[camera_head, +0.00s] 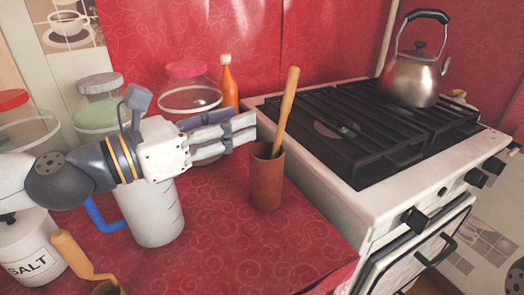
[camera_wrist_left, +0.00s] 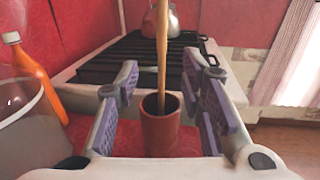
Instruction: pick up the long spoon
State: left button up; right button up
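The long spoon (camera_head: 286,108) stands tilted in a brown cup (camera_head: 266,180) on the red counter, its wooden handle sticking up. Its lower end is hidden inside the cup. My left gripper (camera_head: 253,130) is open and points at the spoon from the left, a little short of it in the head view. In the left wrist view the spoon (camera_wrist_left: 162,60) rises between and beyond the open fingers (camera_wrist_left: 165,95), with the cup (camera_wrist_left: 160,130) below it. Nothing is in the gripper.
A stove (camera_head: 340,185) with black grates stands right of the cup, with a kettle (camera_head: 415,75) at its back. An orange bottle (camera_head: 228,85) and lidded jars are behind my left gripper. A white measuring jug (camera_head: 152,215) and a salt jar (camera_head: 30,250) stand below my left arm.

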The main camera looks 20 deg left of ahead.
aim_at(282, 109)
pick_arm(q)
jog(key=x, duration=0.6)
jog(key=shift+w+d+f, duration=0.1)
jog(key=shift+d+f, duration=0.05)
jog(key=shift+d, duration=0.2)
jog(key=x, duration=0.4)
jog(key=shift+w+d+f, duration=0.25)
jog(key=shift+w, duration=0.05)
jog(key=shift+a, duration=0.1)
grip_shut()
